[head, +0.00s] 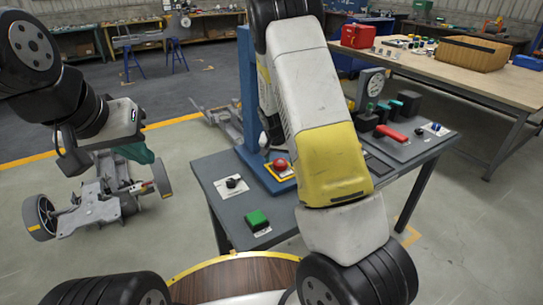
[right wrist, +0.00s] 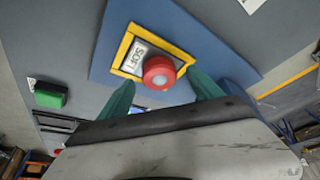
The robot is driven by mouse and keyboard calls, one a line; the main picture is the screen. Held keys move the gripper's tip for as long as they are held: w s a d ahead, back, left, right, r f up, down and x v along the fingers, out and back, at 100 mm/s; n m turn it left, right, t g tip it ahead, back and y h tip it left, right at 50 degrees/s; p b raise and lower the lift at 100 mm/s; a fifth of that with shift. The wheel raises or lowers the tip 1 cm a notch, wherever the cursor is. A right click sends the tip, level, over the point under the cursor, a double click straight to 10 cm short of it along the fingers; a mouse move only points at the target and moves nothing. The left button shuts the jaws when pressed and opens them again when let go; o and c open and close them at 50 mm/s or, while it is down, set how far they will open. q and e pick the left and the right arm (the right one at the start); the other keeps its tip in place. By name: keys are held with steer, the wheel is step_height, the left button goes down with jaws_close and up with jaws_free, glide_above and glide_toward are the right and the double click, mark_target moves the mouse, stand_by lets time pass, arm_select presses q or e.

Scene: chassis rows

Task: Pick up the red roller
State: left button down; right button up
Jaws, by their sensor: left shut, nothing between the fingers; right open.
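A long red piece (head: 392,133), which looks like the red roller, lies on the right part of the grey table, beyond my right arm. My left gripper (head: 137,153) is shut and empty at the left, away from the table, in front of a wheeled chassis.
The grey table (head: 219,178) bears the stop button, a green block (head: 257,221), a dial gauge (head: 372,84) and dark cylinders (head: 408,104) near the red piece. A blue post (head: 247,90) stands at its left. A wooden workbench (head: 500,85) is behind. A chassis (head: 92,203) stands at the left.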

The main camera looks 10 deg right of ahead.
steer(key=shift+w+d+f, duration=0.1)
steer(key=shift+w+f, duration=0.05)
steer(key=shift+f, duration=0.4)
jaws_close()
steer(key=shift+r, duration=0.1)
